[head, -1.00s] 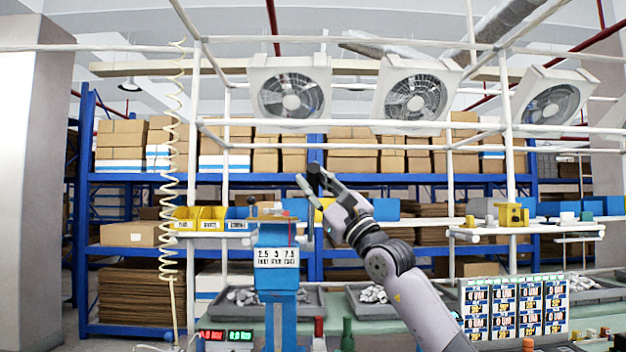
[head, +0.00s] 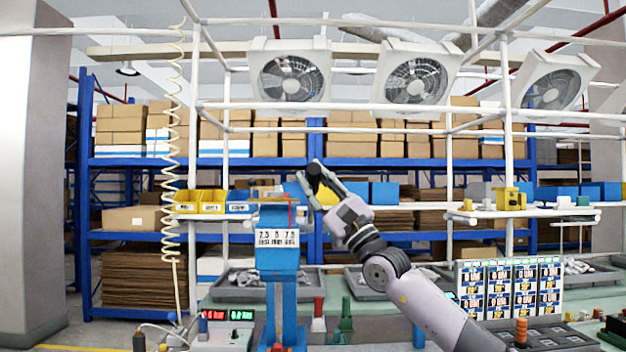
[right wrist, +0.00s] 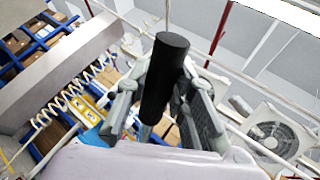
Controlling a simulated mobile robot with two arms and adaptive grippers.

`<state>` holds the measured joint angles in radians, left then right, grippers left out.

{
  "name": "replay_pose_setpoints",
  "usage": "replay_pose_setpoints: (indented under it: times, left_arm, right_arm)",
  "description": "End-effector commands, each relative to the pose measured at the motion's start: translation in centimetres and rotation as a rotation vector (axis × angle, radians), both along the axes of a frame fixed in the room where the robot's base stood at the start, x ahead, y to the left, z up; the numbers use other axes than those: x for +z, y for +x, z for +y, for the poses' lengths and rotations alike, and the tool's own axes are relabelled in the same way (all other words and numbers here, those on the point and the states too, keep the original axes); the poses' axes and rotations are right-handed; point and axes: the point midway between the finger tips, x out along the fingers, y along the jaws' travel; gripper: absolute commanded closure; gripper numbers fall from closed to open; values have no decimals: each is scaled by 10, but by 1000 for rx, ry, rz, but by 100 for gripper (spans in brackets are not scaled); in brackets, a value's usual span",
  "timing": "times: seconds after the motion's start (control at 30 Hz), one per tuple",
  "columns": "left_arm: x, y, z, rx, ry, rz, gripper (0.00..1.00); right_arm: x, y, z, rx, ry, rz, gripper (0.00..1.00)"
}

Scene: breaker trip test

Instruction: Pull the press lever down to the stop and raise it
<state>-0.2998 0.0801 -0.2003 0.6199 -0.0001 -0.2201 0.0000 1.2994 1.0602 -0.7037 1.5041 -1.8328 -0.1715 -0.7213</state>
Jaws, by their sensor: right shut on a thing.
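The blue press (head: 278,262) with a white number label stands at the centre of the bench in the head view. Its lever ends in a black cylindrical handle (right wrist: 164,85), which fills the middle of the right wrist view. My right gripper (head: 315,180) is shut around this handle, with one finger on each side of it. In the head view the grip is above and slightly right of the press head. The gripper hides much of the lever there. My left gripper is in neither view.
A box with red and green displays (head: 226,315) sits left of the press base. Red and green posts (head: 346,316) stand to its right. Grey trays (head: 375,283) lie behind, and a card panel (head: 510,290) stands at the right. White frame poles rise around the bench.

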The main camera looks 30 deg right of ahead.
Motion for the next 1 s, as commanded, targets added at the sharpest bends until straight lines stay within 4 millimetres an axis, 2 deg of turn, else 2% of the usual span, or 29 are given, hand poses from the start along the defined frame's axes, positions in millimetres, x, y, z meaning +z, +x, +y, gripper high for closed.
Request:
replay_pose_setpoints:
  times: [0.03, 0.27, 0.3, 0.57, 0.87, 1.0]
  left_arm:
    - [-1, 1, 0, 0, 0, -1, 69]
    - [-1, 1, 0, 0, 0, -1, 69]
    - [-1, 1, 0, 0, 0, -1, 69]
    - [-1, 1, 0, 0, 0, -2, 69]
    - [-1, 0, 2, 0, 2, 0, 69]
    - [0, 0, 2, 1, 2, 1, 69]
  right_arm:
    - [-5, 2, 3, 1, -7, 7, 100]
    - [-6, 3, 4, 2, -8, 11, 100]
    - [-7, 3, 4, 2, -8, 11, 76]
    - [-5, 2, 3, 2, -5, 9, 58]
    - [-3, 1, 2, 2, -3, 6, 57]
    - [-8, -2, 0, 0, -4, 7, 57]
